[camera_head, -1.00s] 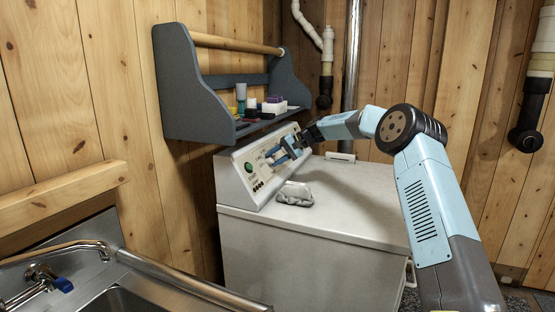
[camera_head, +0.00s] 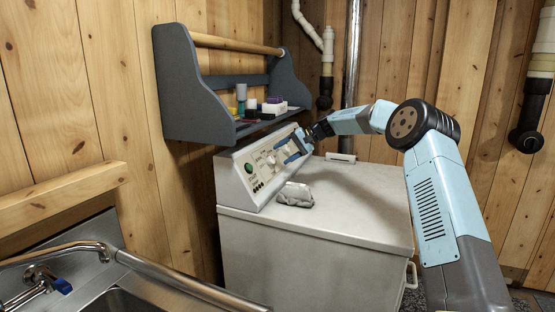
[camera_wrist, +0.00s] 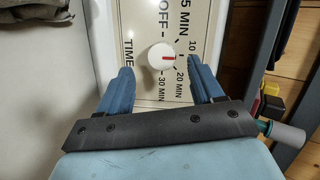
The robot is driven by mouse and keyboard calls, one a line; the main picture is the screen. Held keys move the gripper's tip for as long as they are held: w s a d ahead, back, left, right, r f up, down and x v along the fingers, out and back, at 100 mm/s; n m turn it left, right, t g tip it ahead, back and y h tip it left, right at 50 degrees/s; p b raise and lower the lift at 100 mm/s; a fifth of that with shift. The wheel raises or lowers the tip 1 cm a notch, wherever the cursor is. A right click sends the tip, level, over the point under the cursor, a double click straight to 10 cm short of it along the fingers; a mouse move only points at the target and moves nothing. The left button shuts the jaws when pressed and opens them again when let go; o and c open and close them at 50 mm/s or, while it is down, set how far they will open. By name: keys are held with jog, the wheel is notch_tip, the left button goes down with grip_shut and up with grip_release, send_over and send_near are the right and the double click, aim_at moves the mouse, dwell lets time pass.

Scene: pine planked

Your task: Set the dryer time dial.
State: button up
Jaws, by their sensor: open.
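The time dial is a round white knob with a red pointer mark (camera_wrist: 162,57), on the dryer's pale control panel. In the wrist view the pointer is turned toward the right, near the 10 and 20 MIN marks. The labels OFF, 5 MIN, 30 MIN and TIME surround it. The dial (camera_head: 271,159) shows small in the head view. My gripper (camera_wrist: 160,70) is open, with its blue fingers apart on either side below the knob, not gripping it. In the head view my gripper (camera_head: 288,154) is just right of the panel. The dryer (camera_head: 350,205) is a white box.
A crumpled grey object (camera_head: 295,194) lies on the dryer top. A dark shelf (camera_head: 184,100) with bottles and small boxes hangs above the panel. A metal sink (camera_head: 110,290) stands at lower left. The right of the dryer top is clear.

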jog(key=v, duration=0.9)
jog(key=shift+f, duration=0.1)
jog(key=s+d+r+t+h, duration=0.1)
jog(key=s+d+r+h, duration=0.15)
jog(key=s, duration=0.65)
jog(key=s+d+r+h, duration=0.1)
jog(key=s+r+h, duration=0.15)
jog(key=s, duration=0.75)
jog(key=s+d+r+t+h, duration=0.15)
jog(key=s+r, duration=0.25)
jog(key=s, duration=0.5)
jog(key=s+d+f+h, duration=0.1)
jog(key=s+d, duration=0.3)
jog(key=s, duration=0.6)
jog(key=s+d+f+t+h, duration=0.1)
jog(key=s+d+f, duration=0.3)
jog(key=s, duration=0.6)
jog(key=s+d+f+t+h, duration=0.1)
jog(key=s+d, duration=0.4)
jog(key=s, duration=0.6)
jog(key=shift+f+h, duration=0.75)
jog(key=shift+f, duration=0.25)
jog(key=shift+t, duration=0.25)
